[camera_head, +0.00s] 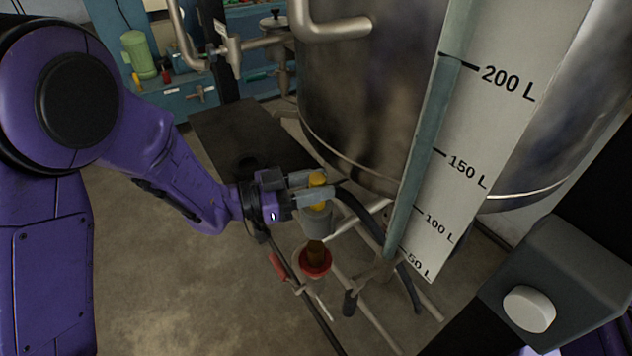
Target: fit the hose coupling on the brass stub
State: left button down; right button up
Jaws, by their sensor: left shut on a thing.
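My left gripper (316,190) is shut on the hose coupling (316,218), which has a grey sleeve and a yellow upper part between the fingers. A black hose (358,211) runs right from beside the coupling and bends down. The brownish brass stub (315,249) stands upright with a red collar (315,264) at its base. The coupling is upright, above the stub in the picture. Its lower rim hides the stub's top, so I cannot tell whether they touch.
A large steel tank (375,110) stands behind the gripper, with a white litre scale (478,120) at right. Metal pipes (365,300) run low around the stub. A red-handled part (277,265) is just left of it. Open floor (170,290) lies at lower left.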

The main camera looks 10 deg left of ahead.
aim_at(303, 209)
pick_arm(q)
jog(key=shift+a, duration=0.15)
notch_tip(303, 209, down, 5)
jog(key=b, duration=0.4)
jog(key=shift+s+f, duration=0.1)
jog(key=shift+f, duration=0.05)
jog(key=shift+f+b, duration=0.25)
jog(key=shift+b, duration=0.05)
jog(key=shift+p, duration=0.3)
dwell(0.9)
jog(key=shift+f+b, duration=2.6)
jog(key=shift+f, duration=0.65)
jog(key=c, duration=0.6)
grip_release()
jog(key=shift+s, duration=0.1)
